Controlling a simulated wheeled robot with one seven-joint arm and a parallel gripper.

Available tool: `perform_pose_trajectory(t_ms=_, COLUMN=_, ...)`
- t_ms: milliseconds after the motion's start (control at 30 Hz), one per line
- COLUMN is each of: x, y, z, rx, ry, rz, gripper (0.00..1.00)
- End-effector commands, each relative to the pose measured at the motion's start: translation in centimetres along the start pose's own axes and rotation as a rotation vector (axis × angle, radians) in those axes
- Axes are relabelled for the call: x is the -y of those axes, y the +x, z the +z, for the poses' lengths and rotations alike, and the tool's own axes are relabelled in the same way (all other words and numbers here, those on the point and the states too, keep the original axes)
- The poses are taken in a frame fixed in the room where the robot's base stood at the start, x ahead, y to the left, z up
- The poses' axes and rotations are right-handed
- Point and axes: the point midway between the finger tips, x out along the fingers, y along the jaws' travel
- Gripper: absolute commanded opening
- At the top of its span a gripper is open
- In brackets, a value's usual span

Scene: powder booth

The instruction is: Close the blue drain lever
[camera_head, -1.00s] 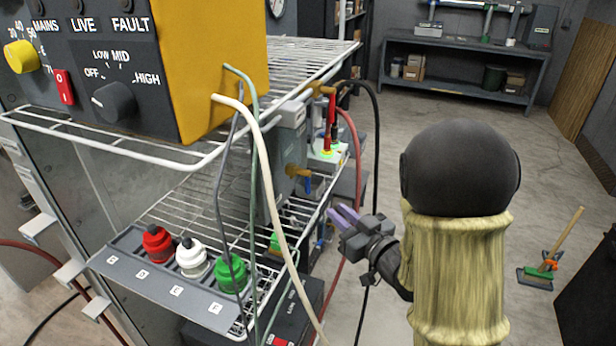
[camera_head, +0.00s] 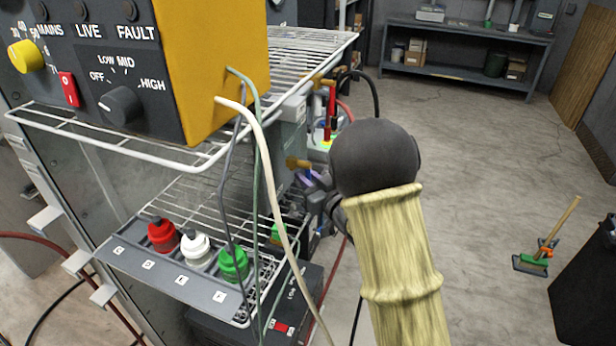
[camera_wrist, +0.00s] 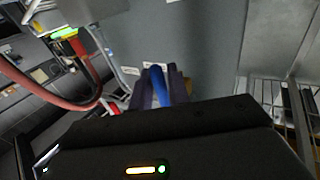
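The blue drain lever (camera_wrist: 159,84) shows in the wrist view between the two dark purple fingers of my gripper (camera_wrist: 160,88). Whether the fingers press on it or only stand on either side, I cannot tell. In the head view my gripper (camera_head: 314,181) reaches in at the right side of the rack, just below and right of a brass valve fitting (camera_head: 298,163). The lever is mostly hidden there by the fingers. The lever hangs by a grey box-like housing (camera_head: 290,135), which also fills the middle of the wrist view (camera_wrist: 195,45).
Wire shelves (camera_head: 215,150) carry a yellow-sided control box (camera_head: 215,65) above and red, white and green knobs (camera_head: 195,247) below. Loose cables (camera_head: 262,170) hang in front. A red hose (camera_wrist: 50,92) runs left of my gripper.

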Motion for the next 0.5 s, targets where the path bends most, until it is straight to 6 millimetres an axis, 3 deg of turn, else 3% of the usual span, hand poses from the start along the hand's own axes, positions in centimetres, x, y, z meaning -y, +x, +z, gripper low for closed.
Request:
perform_pose_trajectory(t_ms=133, x=-0.02, y=-0.04, z=0.03, rx=0.0, ry=0.0, rz=0.0, gripper=0.16)
perform_pose_trajectory(t_ms=200, x=-0.02, y=-0.05, z=0.03, rx=0.001, ry=0.0, rz=0.001, gripper=0.02)
perform_pose_trajectory(t_ms=233, x=-0.02, y=-0.05, z=0.03, rx=0.001, ry=0.0, rz=0.0, gripper=0.0)
perform_pose_trajectory(t_ms=500, x=-0.05, y=-0.06, z=0.12, rx=-0.003, ry=-0.005, rz=0.001, gripper=0.0)
